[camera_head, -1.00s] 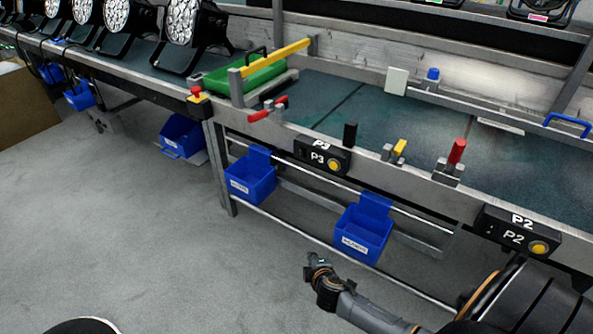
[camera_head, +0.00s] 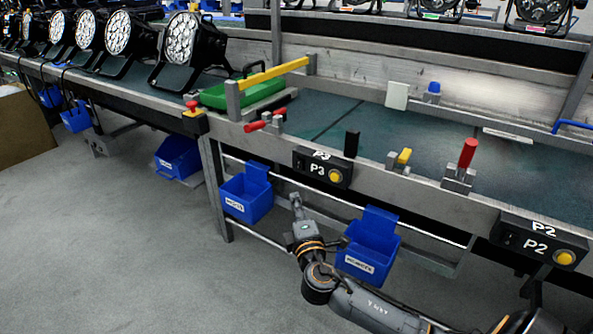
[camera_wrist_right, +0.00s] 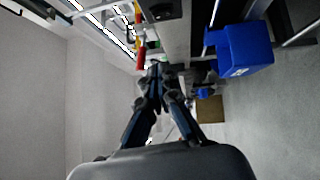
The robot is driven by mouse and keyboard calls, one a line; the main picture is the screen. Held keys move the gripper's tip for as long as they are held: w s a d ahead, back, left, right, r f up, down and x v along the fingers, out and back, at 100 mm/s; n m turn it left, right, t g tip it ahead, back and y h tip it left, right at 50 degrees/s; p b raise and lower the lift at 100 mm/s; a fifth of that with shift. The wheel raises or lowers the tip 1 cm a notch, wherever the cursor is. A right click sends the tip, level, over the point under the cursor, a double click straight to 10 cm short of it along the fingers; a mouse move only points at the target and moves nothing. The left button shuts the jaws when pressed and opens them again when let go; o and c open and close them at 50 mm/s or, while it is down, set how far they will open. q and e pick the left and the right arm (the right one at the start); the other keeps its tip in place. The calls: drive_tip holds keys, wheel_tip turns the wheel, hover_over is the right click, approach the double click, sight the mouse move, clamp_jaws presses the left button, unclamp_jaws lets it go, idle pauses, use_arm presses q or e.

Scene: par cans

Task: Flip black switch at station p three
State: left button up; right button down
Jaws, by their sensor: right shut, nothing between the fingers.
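The black P3 station box (camera_head: 322,168) is on the front edge of the workbench, with a yellow button at its right end. A small dark switch (camera_head: 301,162) seems to sit at its left end; its position is too small to tell. A black upright block (camera_head: 351,143) stands on the bench edge just above the box. My right gripper (camera_head: 297,202) is below the box, apart from it, pointing up toward it. It is shut and empty. In the right wrist view its fingertips (camera_wrist_right: 157,72) are together, and a dark box (camera_wrist_right: 160,10) shows at the top. My left gripper is out of view.
Blue bins (camera_head: 247,196) and (camera_head: 368,245) hang under the bench on both sides of my right gripper. A red-handled clamp (camera_head: 264,123), a yellow block (camera_head: 404,156) and a red lever (camera_head: 467,153) stand along the bench edge. Station P2 (camera_head: 538,243) is at the right.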

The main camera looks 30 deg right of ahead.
drive_tip(key=b, duration=0.1)
approach(297, 168)
drive_tip(key=w+a+r, duration=0.2)
drive_tip(key=w+r, duration=0.1)
drive_tip(key=w, duration=0.1)
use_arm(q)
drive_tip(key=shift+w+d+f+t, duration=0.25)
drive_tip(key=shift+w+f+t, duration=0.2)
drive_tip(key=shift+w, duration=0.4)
use_arm(e)
drive_tip(key=w+d, duration=0.2)
drive_tip(key=d, duration=0.1)
drive_tip(key=shift+d+r, duration=0.15)
drive_tip(key=shift+r, duration=0.2)
